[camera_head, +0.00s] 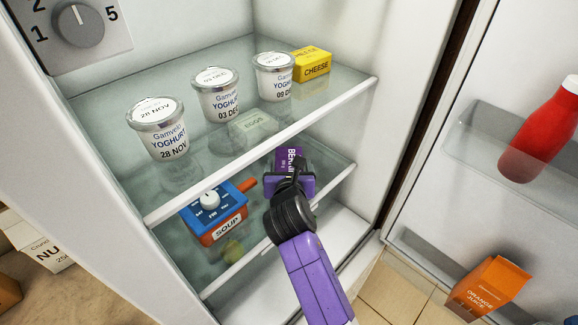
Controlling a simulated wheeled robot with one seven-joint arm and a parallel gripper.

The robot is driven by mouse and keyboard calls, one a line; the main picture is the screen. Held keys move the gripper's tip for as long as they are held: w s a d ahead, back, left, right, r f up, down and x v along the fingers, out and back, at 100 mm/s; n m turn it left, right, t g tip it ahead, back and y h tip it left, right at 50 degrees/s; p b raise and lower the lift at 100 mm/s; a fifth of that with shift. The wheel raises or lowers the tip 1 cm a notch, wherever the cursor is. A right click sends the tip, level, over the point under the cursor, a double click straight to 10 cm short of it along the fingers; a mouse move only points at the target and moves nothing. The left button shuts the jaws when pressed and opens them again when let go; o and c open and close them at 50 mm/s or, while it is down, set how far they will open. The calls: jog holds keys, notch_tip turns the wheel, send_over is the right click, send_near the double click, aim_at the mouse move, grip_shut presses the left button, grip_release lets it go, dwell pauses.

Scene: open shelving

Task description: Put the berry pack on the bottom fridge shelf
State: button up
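The berry pack (290,157) is a purple box with white lettering, in the head view at the middle of the fridge, below the upper glass shelf. The front rail of that shelf and my gripper hide part of it. My gripper (289,178) is at the near side of the pack, between the upper shelf and the lower glass shelf (330,187). The white fridge floor (340,232) shows below the lower shelf.
Several yoghurt tubs (158,130) and a yellow cheese pack (312,65) stand on the upper shelf (300,115). The open door (425,205) stands right, holding orange juice (490,288).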

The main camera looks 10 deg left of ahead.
jog(key=shift+o, duration=0.2)
jog(key=shift+r, duration=0.1)
jog(key=shift+r, duration=0.1)
jog(key=v, duration=1.2)
jog(key=s+d+f+m+y, duration=0.1)
jog(key=s+d+f+m, duration=0.55)
jog(key=s+m, duration=0.3)
jog(key=s+d+f+m, duration=0.5)
jog(key=s+d+m, duration=0.3)
jog(key=s, duration=0.3)
jog(key=s+d+r+m+h, duration=0.1)
jog(key=s+d+r+m, duration=0.2)
jog(key=s+m, duration=0.3)
jog(key=s+d+r+m+t, duration=0.1)
jog(key=s+d+r+m, duration=0.2)
jog(key=s+m, duration=0.4)
jog(key=s+d+r+m+h, duration=0.1)
jog(key=s+d+r+m, duration=0.3)
jog(key=s+m, duration=0.3)
jog(key=shift+s+d+h, duration=0.2)
jog(key=shift+d+h, duration=0.1)
jog(key=shift+d, duration=0.1)
jog(key=shift+f, duration=0.1)
